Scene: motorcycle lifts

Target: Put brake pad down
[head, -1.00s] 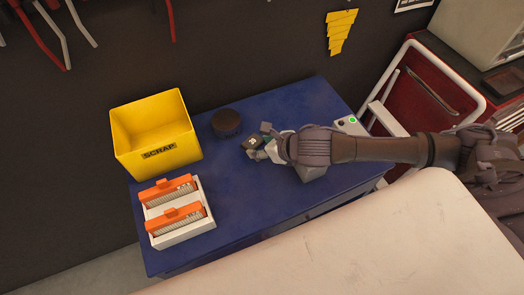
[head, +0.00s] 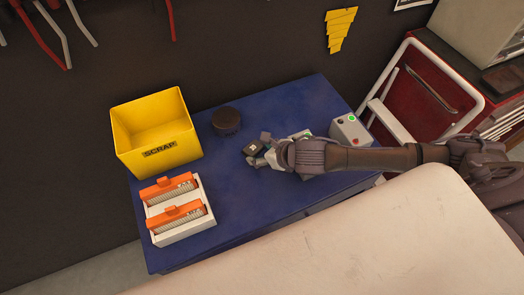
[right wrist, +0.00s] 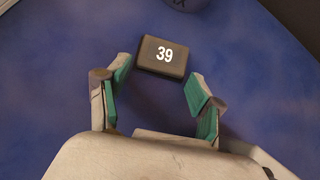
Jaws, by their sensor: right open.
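The brake pad is a small dark block marked 39 (right wrist: 161,57) in the right wrist view. It also shows as a dark block on the blue bench in the head view (head: 251,148). My right gripper (right wrist: 158,76) is open, its green-lined fingers apart with the pad just beyond and between the tips. The pad appears to lie flat on the bench top. In the head view my right gripper (head: 262,152) reaches in from the right, low over the middle of the bench. My left gripper is not in view.
The blue bench (head: 245,195) also holds a yellow SCRAP bin (head: 158,152), a white tray (head: 184,232) with orange-handled pieces, a dark round object (head: 226,121) and a grey box with buttons (head: 350,130). The bench front middle is clear. A pale surface (head: 400,235) lies in the foreground.

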